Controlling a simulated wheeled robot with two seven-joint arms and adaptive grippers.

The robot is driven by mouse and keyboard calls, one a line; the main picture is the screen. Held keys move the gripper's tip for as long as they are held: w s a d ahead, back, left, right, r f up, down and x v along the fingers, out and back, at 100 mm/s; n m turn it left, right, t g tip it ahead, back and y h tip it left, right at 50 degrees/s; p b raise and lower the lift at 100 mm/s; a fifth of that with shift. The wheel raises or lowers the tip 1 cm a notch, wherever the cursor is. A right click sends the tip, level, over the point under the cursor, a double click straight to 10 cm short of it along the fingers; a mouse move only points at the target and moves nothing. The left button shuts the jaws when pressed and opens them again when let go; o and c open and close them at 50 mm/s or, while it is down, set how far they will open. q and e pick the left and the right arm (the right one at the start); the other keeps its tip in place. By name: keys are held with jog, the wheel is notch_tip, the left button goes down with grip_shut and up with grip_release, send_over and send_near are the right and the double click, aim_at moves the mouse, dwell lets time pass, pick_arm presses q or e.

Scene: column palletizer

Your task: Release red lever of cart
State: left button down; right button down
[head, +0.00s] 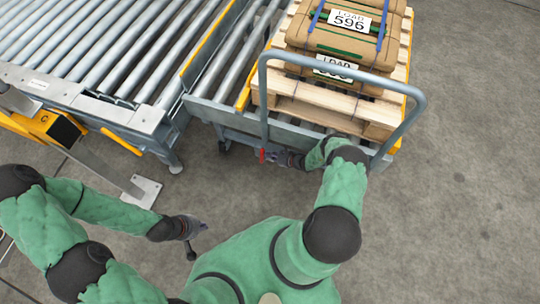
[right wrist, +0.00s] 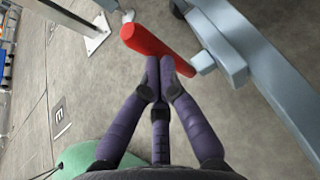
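The red lever (head: 262,155) is on the lower near side of the cart, by the left leg of the cart's grey handle (head: 264,100). In the right wrist view the red lever (right wrist: 150,41) runs diagonally to a grey bracket. My right gripper (right wrist: 160,68) has its purple fingers drawn together, with the tips at the lever's lower edge; they are not wrapped around it. Whether they touch it is unclear. In the head view my right gripper (head: 275,157) is just right of the lever. My left gripper (head: 196,238) hangs empty over the floor, its fingers spread apart.
The cart carries a wooden pallet (head: 300,103) with brown strapped cartons (head: 335,42) labelled LOAD 596. A roller conveyor (head: 95,50) stands at the left, beside the cart. A post with a white foot plate (head: 143,190) stands near my left arm. The floor at the right is clear.

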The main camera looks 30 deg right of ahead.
jog(key=s+d, duration=0.6)
jog(key=s, duration=0.5)
jog(key=shift+d+r, duration=0.3)
jog(key=shift+d, duration=0.1)
